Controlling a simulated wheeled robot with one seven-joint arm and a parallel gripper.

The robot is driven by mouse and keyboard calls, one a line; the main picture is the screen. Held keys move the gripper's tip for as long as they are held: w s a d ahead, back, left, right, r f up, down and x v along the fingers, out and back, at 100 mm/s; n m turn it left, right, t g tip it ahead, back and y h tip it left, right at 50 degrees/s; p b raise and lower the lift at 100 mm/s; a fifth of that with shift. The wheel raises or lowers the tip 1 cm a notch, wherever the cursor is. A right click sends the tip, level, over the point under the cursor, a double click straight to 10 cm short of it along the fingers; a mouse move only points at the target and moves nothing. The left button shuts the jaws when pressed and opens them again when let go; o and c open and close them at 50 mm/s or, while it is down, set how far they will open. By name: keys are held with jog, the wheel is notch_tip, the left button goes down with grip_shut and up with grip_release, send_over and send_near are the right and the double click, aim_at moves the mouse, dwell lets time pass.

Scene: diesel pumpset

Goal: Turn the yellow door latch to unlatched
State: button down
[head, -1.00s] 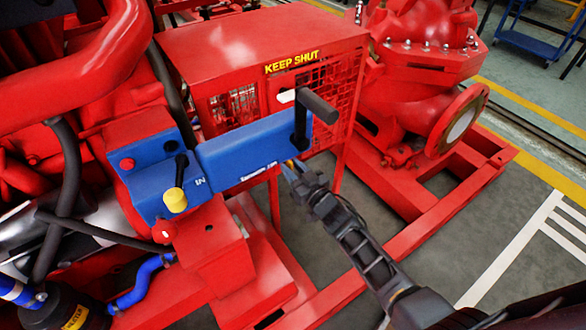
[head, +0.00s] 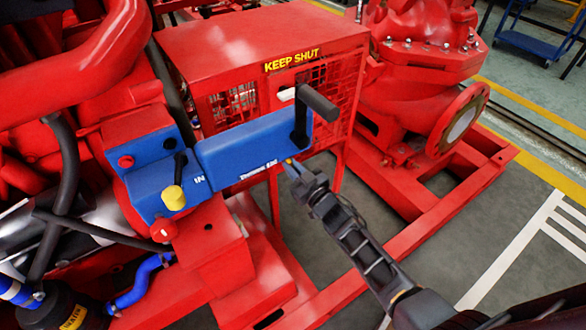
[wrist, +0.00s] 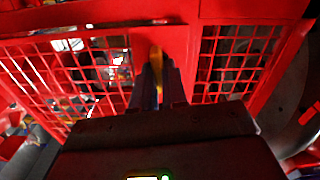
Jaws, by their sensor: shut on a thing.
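The yellow door latch (wrist: 156,58) shows in the wrist view as a narrow yellow piece on a solid red strip between two mesh panels. It points roughly up and down in that picture. My gripper (wrist: 157,80) is shut on it, with one dark finger on each side. In the head view my gripper (head: 291,166) reaches up to just below the blue box's lower right edge. Only a tiny orange-yellow spot shows at the fingertips there. The rest of the latch is hidden, and its exact angle cannot be told from the head view.
The blue box (head: 252,148) with a black lever (head: 301,120) stands close above my gripper. The red mesh guard (head: 325,95) marked KEEP SHUT is behind. A yellow-capped knob (head: 174,198) is at left. Red frame rails (head: 415,235) run below; grey floor lies at right.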

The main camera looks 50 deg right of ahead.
jog(key=shift+a+f+n+b, duration=0.15)
jog(key=shift+n+b, duration=1.5)
jog(key=shift+n, duration=2.4)
jog(key=shift+a+f+n+b, duration=0.15)
jog(key=shift+n+b, duration=1.45)
jog(key=shift+n, duration=2.45)
jog(key=shift+d, duration=0.1)
jog(key=c, duration=1.2)
grip_release()
jog(key=shift+o, duration=0.2)
jog(key=v, duration=0.7)
jog(key=shift+s, duration=0.35)
